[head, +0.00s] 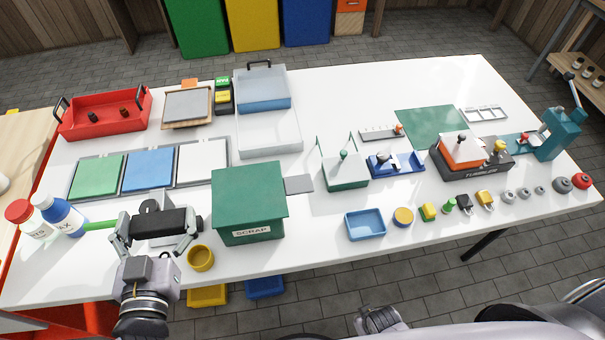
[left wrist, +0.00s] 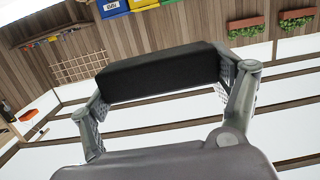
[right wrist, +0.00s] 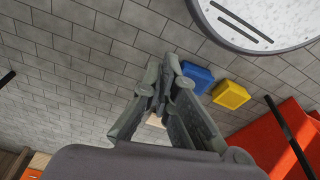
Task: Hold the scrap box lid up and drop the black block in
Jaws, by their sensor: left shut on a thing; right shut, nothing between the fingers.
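The green scrap box (head: 250,228) stands on the white bench, labelled SCRAP on its front. Its flat green lid (head: 248,190) lies down on top, so the inside is hidden. My left gripper (head: 156,226) is shut on the black block (head: 168,221) and holds it left of the box, apart from it. In the left wrist view the block (left wrist: 160,72) lies crosswise between the two fingers. My right gripper (right wrist: 163,75) is shut and empty in the right wrist view, over the grey floor and away from the box.
A yellow cup (head: 201,258) stands between my left gripper and the box. White and blue bottles (head: 62,217) stand to the left. Green, blue and white trays (head: 150,171) lie behind. A blue dish (head: 365,225) and several small parts sit right of the box.

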